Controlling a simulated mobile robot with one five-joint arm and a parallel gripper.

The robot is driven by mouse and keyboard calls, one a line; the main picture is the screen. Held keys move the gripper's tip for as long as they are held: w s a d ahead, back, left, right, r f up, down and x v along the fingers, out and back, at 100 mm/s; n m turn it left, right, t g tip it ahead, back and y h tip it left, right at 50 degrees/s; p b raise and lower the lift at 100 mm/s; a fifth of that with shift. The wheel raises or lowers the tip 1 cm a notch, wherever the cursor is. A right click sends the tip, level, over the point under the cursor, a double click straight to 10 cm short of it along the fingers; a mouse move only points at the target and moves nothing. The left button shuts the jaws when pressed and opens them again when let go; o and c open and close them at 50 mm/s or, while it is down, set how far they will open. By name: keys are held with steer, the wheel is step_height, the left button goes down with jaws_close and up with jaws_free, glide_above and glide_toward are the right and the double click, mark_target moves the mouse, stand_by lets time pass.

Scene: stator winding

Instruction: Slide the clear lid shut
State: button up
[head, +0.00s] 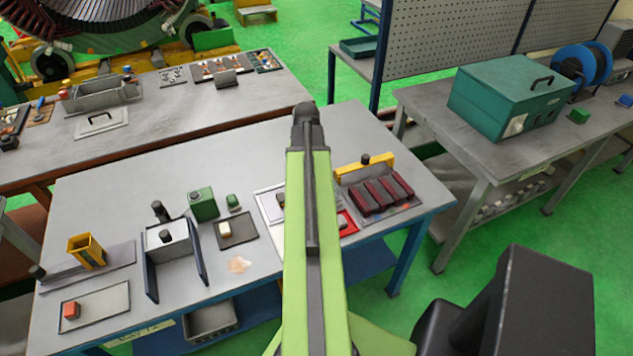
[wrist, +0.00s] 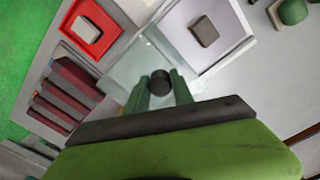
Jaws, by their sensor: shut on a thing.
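The clear lid (wrist: 143,56) is a see-through pane with a dark round knob (wrist: 160,79). In the wrist view it lies between a pale square bay (wrist: 232,22) with a grey block (wrist: 204,31) and a red tray (wrist: 70,22) with another grey block (wrist: 88,29). My gripper (wrist: 160,88) has its two green fingers on either side of the knob and is shut on it. The pale bay and its block look uncovered. In the head view my arm hides the lid and the gripper's fingers; the red tray (head: 353,228) shows partly at its right.
A rack of dark red blocks (head: 378,194) with a yellow bar (head: 364,165) stands right of my arm. A green box (head: 203,205), a small dark tray (head: 222,240) and a grey fixture (head: 170,256) stand left. The bench's back left is clear.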

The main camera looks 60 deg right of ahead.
steer(key=shift+w+a+f, duration=0.1)
steer(key=shift+w+a, duration=1)
steer(key=shift+a, duration=0.45)
steer(key=shift+w+a+r, duration=0.1)
steer(key=shift+w+a, duration=1.05)
steer(key=shift+a, duration=0.35)
steer(key=shift+w+a+f, duration=0.1)
steer(key=shift+w+a, duration=1)
steer(key=shift+a, duration=0.45)
steer(key=o, duration=0.9)
steer(key=shift+c, duration=0.2)
steer(key=shift+o, duration=0.4)
steer(key=shift+w+r+p, duration=0.15)
steer(key=shift+r+p, duration=0.2)
steer(key=shift+p, duration=0.15)
step_height(320, 180, up, 5)
steer(key=p, duration=0.5)
steer(key=shift+r, duration=0.15)
steer(key=shift+d, duration=0.1)
